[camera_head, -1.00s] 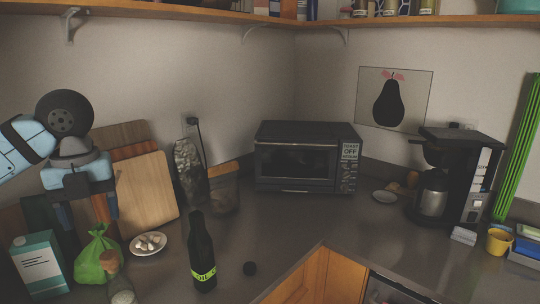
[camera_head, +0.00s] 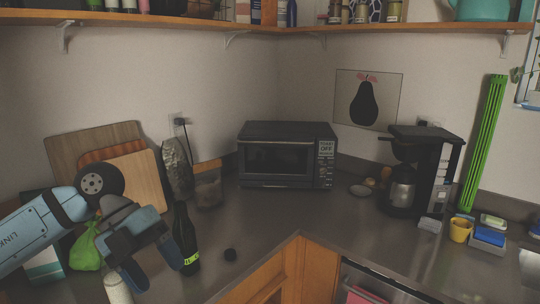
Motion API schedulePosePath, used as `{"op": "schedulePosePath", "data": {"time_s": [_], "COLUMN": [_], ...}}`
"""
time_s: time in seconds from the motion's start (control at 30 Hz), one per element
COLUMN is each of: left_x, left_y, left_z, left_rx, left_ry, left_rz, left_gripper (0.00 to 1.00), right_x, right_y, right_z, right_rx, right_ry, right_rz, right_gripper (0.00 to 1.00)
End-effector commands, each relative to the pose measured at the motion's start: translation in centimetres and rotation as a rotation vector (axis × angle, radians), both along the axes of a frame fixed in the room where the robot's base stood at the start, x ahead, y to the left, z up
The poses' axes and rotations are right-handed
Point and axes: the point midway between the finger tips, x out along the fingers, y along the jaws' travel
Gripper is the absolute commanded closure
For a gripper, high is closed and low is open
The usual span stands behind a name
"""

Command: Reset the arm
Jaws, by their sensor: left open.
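My left gripper (camera_head: 155,262) reaches in from the left on its light blue arm (camera_head: 32,232). Its two fingers are apart, with nothing seen between them, and point down and to the right. It is in front of the counter's left part, just left of a dark bottle (camera_head: 184,235) with a green label. I cannot tell whether it touches the bottle. The gripper and arm partly hide a green bag (camera_head: 86,250), a teal carton and a pale jar (camera_head: 117,288). My right gripper is not in view.
Cutting boards (camera_head: 148,180) lean on the left wall. A toaster oven (camera_head: 287,157) stands in the corner, with a coffee maker (camera_head: 424,172) to its right. A yellow cup (camera_head: 460,229) stands farther right. The counter (camera_head: 262,216) before the oven is mostly clear. A shelf (camera_head: 190,24) runs above.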

Motion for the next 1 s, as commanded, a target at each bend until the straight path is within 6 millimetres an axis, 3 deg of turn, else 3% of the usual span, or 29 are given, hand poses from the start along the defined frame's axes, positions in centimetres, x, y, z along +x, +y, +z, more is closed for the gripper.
{"op": "schedulePosePath", "data": {"time_s": [0.1,0.3,0.43,0.57,0.67,0.8,0.9,1.0], "left_x": [-1.8,-3.0,-2.3,-0.8,0.3,0.7,-0.6,-3.6], "left_y": [-4.5,-9.4,-10.4,-9.8,-8.5,-6.0,-3.9,-1.9], "left_z": [-0.8,-0.3,-0.5,-2.1,-4.7,-10.8,-16.4,-22.5], "left_rx": [-0.303,-0.832,-1.120,-1.335,-1.434,-1.452,-1.373,-1.220], "left_ry": [0.091,0.220,0.287,0.343,0.381,0.432,0.477,0.531], "left_rz": [-0.045,0.062,0.259,0.544,0.810,1.228,1.534,1.823], "left_gripper": [0.34,0.34,0.34,0.34,0.34,0.34,0.34,0.34], "right_x": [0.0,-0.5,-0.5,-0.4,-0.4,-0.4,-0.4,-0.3], "right_y": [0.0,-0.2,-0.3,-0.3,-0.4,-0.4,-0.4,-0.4], "right_z": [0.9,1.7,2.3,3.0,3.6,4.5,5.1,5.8], "right_rx": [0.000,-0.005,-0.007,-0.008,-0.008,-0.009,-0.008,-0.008], "right_ry": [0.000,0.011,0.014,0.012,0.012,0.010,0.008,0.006], "right_rz": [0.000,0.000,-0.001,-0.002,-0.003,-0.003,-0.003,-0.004], "right_gripper": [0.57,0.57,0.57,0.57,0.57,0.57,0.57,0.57]}}
